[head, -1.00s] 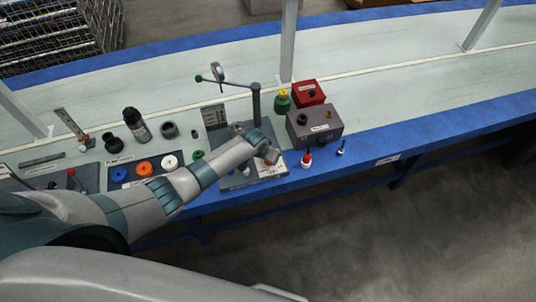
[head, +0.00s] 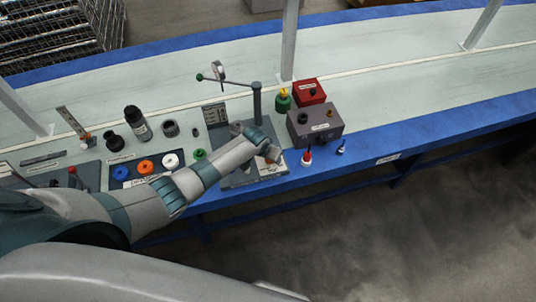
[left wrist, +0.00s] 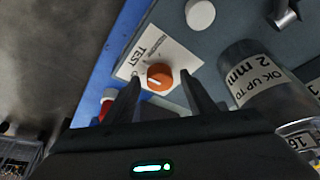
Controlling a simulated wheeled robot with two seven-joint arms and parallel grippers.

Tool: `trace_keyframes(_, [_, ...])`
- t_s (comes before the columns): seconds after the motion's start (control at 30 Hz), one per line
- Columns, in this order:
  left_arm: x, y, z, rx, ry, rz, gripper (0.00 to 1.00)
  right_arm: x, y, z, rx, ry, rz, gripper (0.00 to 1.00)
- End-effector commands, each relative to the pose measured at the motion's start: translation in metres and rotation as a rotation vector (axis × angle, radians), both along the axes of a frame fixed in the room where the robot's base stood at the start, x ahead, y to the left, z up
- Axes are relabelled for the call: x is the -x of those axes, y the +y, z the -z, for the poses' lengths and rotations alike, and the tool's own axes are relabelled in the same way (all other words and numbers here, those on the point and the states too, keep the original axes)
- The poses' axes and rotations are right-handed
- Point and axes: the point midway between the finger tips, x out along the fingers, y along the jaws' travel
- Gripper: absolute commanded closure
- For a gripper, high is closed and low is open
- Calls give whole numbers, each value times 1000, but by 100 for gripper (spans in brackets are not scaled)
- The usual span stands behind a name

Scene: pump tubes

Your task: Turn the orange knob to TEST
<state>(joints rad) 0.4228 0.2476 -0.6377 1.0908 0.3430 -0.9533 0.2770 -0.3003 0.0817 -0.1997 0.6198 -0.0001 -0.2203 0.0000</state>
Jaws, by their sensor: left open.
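The orange knob (left wrist: 160,76) sits on a white label plate (left wrist: 181,53) in the left wrist view. The word TEST is printed on the plate, up and left of the knob. A pale pointer mark shows on the knob's left part. My left gripper (left wrist: 161,83) is open, with one finger on each side of the knob in the picture; I cannot tell whether either touches it. In the head view my left gripper (head: 270,153) is over the dark fixture (head: 240,180) at the front of the bench, and mostly hides the knob. My right gripper is not in view.
A labelled cylinder (left wrist: 254,78) stands close to the right finger in the left wrist view. A post with a lever arm (head: 257,103) rises behind the gripper.

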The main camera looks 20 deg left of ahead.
Motion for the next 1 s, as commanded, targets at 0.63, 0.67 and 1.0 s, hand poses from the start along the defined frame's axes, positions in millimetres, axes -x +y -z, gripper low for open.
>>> trace_keyframes(0.63, [19,4,-46,1,-1,1,49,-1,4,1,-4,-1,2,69])
trace_keyframes(0.67, [21,4,-50,1,-2,0,49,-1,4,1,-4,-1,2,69])
trace_keyframes(1.0, [39,8,-97,2,-4,0,49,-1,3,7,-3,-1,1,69])
